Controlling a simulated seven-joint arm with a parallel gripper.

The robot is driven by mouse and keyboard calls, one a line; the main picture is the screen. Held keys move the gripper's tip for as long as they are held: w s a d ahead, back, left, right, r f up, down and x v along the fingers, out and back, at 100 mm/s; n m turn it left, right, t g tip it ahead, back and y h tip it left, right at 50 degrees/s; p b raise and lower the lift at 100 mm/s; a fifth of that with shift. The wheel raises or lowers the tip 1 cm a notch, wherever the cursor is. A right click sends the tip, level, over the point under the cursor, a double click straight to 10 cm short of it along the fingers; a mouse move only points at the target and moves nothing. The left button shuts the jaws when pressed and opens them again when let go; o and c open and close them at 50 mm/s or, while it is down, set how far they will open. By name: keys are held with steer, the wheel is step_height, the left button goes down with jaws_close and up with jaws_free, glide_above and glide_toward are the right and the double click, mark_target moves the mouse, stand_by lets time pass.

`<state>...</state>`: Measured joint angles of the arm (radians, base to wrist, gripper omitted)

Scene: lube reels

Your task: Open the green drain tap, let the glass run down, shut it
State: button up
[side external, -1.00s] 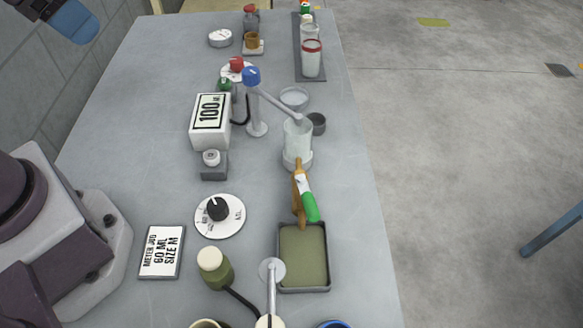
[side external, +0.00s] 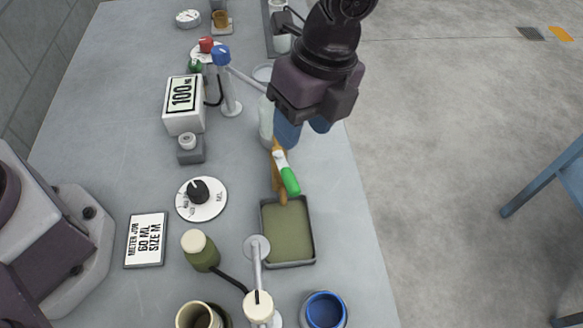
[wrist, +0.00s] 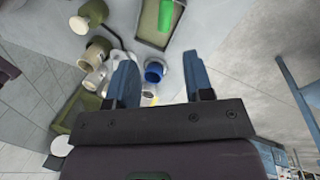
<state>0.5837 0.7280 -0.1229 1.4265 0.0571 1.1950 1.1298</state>
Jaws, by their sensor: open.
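The drain tap's green handle (side external: 288,180) slants down to the right, beside a brass spout (side external: 277,180) that reaches over the rim of the tray. The handle also shows at the top of the wrist view (wrist: 165,14). The clear glass (side external: 266,122) stands upright behind the tap, partly hidden by my gripper. I cannot tell its liquid level. My gripper (side external: 304,130) hangs above and to the right of the handle, apart from it. Its blue fingers are spread and empty, also in the wrist view (wrist: 162,80).
A square tray (side external: 312,232) of olive liquid lies below the spout. A display reading 100 (side external: 182,102), a dial (side external: 203,204) and a sign card (side external: 147,240) stand left. A blue-topped post (side external: 228,85) and a blue-rimmed cup (side external: 326,310) are nearby. The right table edge is close.

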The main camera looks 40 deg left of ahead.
mark_target(291, 177)
steer(key=f+m, duration=0.1)
steer(key=f, duration=0.2)
steer(key=f+m, duration=0.1)
steer(key=f, duration=0.3)
steer(key=s+a+f+m, duration=0.1)
steer(key=f, duration=0.3)
steer(key=shift+s+f, duration=0.1)
steer(key=shift+m, duration=0.3)
jaws_close()
